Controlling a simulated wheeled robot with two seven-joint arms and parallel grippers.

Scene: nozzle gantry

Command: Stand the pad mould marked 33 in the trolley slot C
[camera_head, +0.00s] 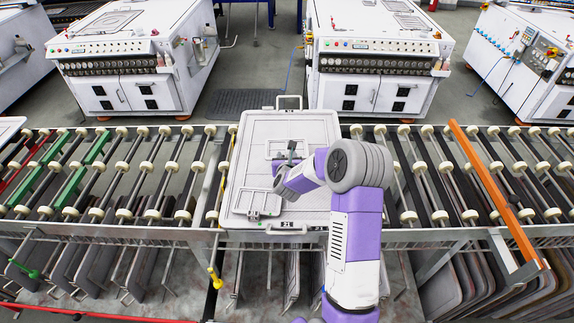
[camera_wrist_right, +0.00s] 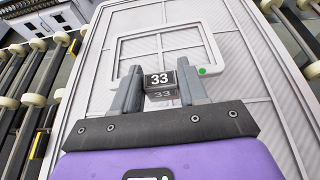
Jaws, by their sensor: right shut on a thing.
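My right gripper (camera_wrist_right: 158,82) is shut on this block, one finger on each side; in the head view the gripper (camera_head: 291,158) is over the middle of the mould, partly hidden by my own arm. My left gripper is out of view. No letter C can be read, so I cannot tell which slot it is.
The roller conveyor (camera_head: 150,190) runs across the view. Grey panels (camera_head: 90,265) stand upright below it at left, and more stand at lower right (camera_head: 500,290). An orange bar (camera_head: 490,185) crosses the rollers at right. White machines (camera_head: 375,60) stand behind.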

